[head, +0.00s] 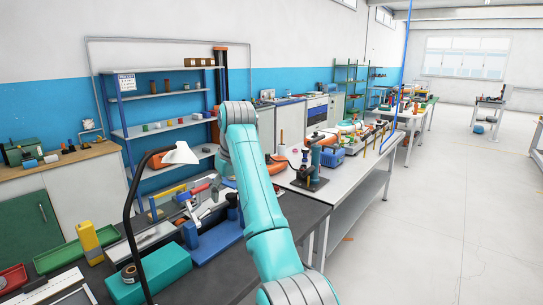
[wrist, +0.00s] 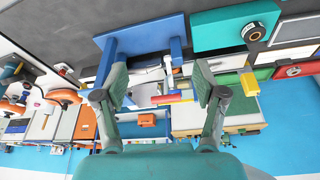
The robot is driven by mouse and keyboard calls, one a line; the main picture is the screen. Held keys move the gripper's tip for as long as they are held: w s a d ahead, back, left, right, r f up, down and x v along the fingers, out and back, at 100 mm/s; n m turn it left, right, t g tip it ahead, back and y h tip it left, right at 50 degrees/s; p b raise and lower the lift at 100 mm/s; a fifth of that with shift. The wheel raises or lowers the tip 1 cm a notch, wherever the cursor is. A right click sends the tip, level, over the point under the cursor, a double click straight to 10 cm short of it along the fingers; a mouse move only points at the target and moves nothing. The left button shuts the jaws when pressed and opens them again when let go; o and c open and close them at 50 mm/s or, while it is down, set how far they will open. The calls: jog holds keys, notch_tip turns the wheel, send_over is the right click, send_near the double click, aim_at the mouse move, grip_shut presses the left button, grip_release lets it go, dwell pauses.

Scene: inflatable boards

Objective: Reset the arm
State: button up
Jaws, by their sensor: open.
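My gripper (wrist: 160,85) is open in the wrist view, its two dark fingers spread wide with nothing held between them. The wrist view looks upside down, with the workbench at the top. In the head view my teal arm rises from the bottom and bends at a grey joint high in the middle. The gripper itself is not clearly seen there.
The dark workbench (head: 215,268) holds a teal box (head: 150,276) with a tape roll, a yellow block (head: 89,242), a green tray (head: 62,258) and a bent lamp (head: 180,154) close to my arm. A white table (head: 350,165) with tools stands beyond. The right floor (head: 450,220) is clear.

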jog(key=s+d+f+m+t, duration=0.1)
jog(key=d+f, duration=0.2)
jog(key=f, duration=0.7)
jog(key=d+f+t, duration=0.1)
jog(key=d+f, duration=0.1)
jog(key=f, duration=0.9)
jog(key=s+d+f+m+t, duration=0.1)
jog(key=d+f, duration=0.2)
jog(key=f, duration=0.7)
jog(key=s+d+f+m+t, duration=0.1)
jog(key=s+d+f, duration=0.4)
jog(key=s+f, duration=0.45)
jog(key=s+d+f+m+t, duration=0.1)
jog(key=s+d+f+t, duration=0.1)
jog(key=s+d+f, duration=0.6)
jog(key=s+d+f+m+t+h, duration=0.1)
jog(key=s+d, duration=0.2)
jog(key=s, duration=1)
jog(key=s+d+f+m+t, duration=0.1)
jog(key=s+d+t, duration=0.15)
jog(key=s, duration=1.05)
jog(key=s+d+r+m+t+h, duration=0.1)
jog(key=s+d+r, duration=0.3)
jog(key=s+r, duration=1.6)
jog(key=shift+s+r+m+t, duration=0.25)
jog(key=shift+r+m+t, duration=0.15)
jog(key=shift+r+t, duration=0.4)
